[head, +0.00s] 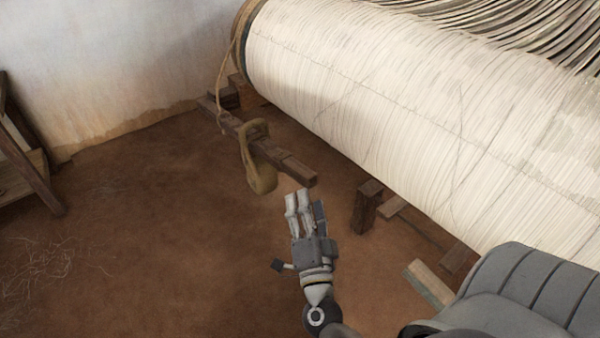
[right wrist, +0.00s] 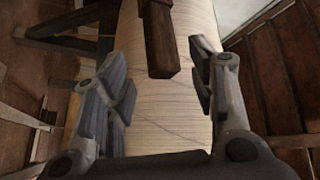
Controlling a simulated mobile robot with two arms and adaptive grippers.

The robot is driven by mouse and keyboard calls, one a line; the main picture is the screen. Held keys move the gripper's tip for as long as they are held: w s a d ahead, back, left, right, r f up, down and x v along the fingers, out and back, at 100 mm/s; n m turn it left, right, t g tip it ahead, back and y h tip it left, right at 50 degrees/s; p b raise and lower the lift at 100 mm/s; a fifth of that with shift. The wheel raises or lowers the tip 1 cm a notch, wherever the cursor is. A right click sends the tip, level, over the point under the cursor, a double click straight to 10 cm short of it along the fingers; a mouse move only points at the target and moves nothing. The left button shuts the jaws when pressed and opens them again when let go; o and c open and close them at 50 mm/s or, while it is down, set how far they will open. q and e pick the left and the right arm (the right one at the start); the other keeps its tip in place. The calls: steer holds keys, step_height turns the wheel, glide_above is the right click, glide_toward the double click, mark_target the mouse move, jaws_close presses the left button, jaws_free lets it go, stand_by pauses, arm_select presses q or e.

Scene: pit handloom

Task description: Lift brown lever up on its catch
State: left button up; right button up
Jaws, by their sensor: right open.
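The brown lever (head: 285,163) is a dark wooden bar in the head view, running from the far beam end down toward my right gripper. In the right wrist view its squared end (right wrist: 158,40) shows between and beyond my open fingers, over the cream warp. My right gripper (head: 304,196) is open and empty, with its fingertips just below the lever's near end in the head view. I cannot tell whether they touch it. The catch is not clearly identifiable. My left gripper is not in view.
A rope with a tan weight (head: 262,178) hangs on the lever. The large cream warp roll (head: 400,105) fills the upper right. A short wooden post (head: 367,205) stands right of the lever's end. Bare earth floor is open at left; a wooden frame (head: 28,160) stands at the far left.

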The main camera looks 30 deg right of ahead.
mark_target(300, 172)
steer(key=x, duration=0.9)
steer(key=shift+w+d, duration=0.1)
steer(key=shift+w, duration=0.25)
steer(key=shift+c, duration=0.4)
jaws_close()
steer(key=shift+f, duration=0.15)
